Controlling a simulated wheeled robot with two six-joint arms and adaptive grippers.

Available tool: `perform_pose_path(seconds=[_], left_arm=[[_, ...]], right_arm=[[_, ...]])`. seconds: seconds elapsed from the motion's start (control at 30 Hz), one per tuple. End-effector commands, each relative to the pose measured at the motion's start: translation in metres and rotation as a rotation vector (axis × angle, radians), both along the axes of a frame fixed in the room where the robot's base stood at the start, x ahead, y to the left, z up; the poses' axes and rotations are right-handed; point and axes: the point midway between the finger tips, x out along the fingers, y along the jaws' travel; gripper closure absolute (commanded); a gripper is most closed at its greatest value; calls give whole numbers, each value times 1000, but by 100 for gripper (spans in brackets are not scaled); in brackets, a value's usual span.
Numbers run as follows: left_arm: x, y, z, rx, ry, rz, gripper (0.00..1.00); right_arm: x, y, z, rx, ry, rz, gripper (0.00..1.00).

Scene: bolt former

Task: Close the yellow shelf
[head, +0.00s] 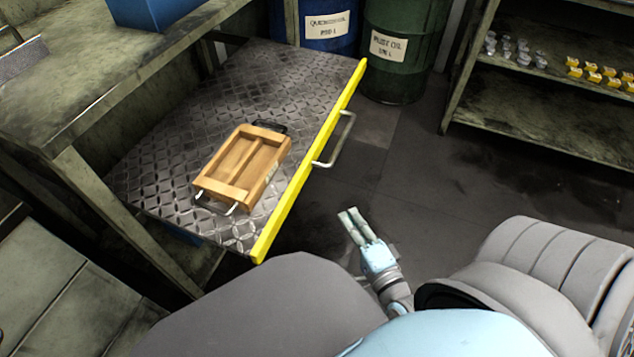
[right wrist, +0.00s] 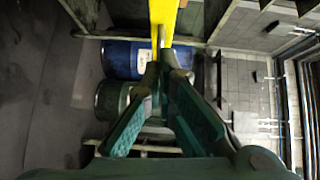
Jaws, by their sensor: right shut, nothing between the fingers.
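The yellow shelf is a pulled-out diamond-plate sheet (head: 215,110) with a yellow front edge (head: 312,158). A metal handle (head: 341,140) sticks out from that edge. My right gripper (head: 350,215) is shut and empty, in front of the yellow edge and apart from the handle in the head view. In the right wrist view, the fingertips of my right gripper (right wrist: 163,58) come together just below a yellow strip (right wrist: 163,20); I cannot tell whether they touch it. My left gripper is not in view.
A wooden tray (head: 243,165) with a divider and metal handles lies on the sheet. A worktable (head: 90,80) with a blue box (head: 150,10) frames the shelf. A blue drum (head: 325,25) and a green drum (head: 398,55) stand behind. A rack (head: 540,110) is at right. Floor between is clear.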

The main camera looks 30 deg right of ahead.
Motion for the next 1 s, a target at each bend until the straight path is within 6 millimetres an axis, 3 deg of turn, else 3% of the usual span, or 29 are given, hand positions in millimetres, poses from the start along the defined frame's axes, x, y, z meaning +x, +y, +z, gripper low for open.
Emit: perform_pose_path(seconds=[0.03,0.27,0.63,0.8,1.0], left_arm=[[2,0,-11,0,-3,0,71],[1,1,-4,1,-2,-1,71],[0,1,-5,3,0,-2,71],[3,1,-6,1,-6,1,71],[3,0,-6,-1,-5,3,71]], right_arm=[[1,-1,0,31,-33,-8,100],[24,-6,14,58,-60,-14,100],[102,-20,13,55,-58,-13,100],[124,-3,12,57,-57,-13,100],[133,3,12,55,-55,-12,100]])
